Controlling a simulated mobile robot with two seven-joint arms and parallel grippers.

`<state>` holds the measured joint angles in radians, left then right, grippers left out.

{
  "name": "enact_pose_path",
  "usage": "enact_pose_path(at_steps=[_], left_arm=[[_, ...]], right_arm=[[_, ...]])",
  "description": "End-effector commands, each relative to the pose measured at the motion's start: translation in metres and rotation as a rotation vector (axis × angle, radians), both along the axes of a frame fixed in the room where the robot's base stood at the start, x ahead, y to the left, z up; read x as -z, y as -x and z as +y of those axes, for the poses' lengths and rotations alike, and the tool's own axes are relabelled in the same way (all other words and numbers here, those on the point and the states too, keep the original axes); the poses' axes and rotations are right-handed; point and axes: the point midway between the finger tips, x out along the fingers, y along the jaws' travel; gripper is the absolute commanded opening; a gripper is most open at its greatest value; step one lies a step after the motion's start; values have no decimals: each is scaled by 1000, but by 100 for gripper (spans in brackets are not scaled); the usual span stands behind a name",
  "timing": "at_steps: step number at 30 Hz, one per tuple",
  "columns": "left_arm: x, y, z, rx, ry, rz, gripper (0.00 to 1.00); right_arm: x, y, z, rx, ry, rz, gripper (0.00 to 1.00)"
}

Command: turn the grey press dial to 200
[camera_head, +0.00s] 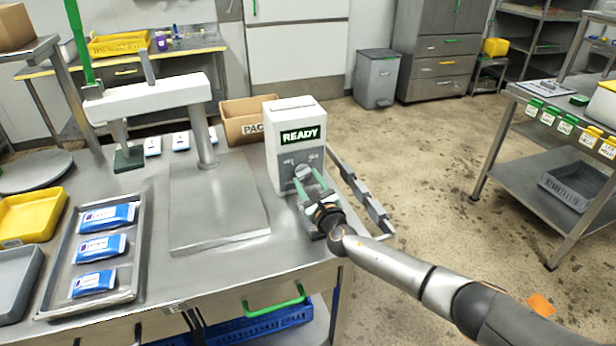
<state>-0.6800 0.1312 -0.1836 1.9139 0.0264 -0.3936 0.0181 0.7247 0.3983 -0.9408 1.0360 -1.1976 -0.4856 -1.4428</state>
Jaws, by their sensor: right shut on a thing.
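The grey press dial (303,173) is on the front of a white control box (288,116) at the right end of the steel table. The box's display (299,136) reads READY in green. My right gripper (312,182) has its green fingers at the dial and is shut on it. The gripper covers part of the dial, so its pointer and the lower marks are hidden. The scale numbers are too small to read. The white press (150,98) with its flat steel plate (215,205) stands left of the box. My left gripper is not in view.
A metal tray (139,244) with blue packs lies on the table's left, beside yellow (32,214) and grey bins. A cardboard box (241,121) stands behind the control box. A grey rail (357,190) runs along the box's right side.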

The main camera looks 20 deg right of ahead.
Motion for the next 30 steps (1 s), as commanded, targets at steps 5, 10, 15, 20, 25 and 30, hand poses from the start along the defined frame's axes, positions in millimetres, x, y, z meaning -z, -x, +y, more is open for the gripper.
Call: enact_pose_path(at_steps=[5,10,15,20,25,30], left_arm=[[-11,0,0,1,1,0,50],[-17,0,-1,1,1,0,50],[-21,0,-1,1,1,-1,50],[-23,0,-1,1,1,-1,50],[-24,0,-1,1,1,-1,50],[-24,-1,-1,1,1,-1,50]], right_arm=[[-1,0,0,-1,154,-3,0],[-1,0,-1,0,275,-7,0],[-1,0,-1,0,363,-10,0],[0,0,-1,0,415,-12,0],[0,0,-1,0,441,-14,0],[1,0,-1,0,447,-14,0]])
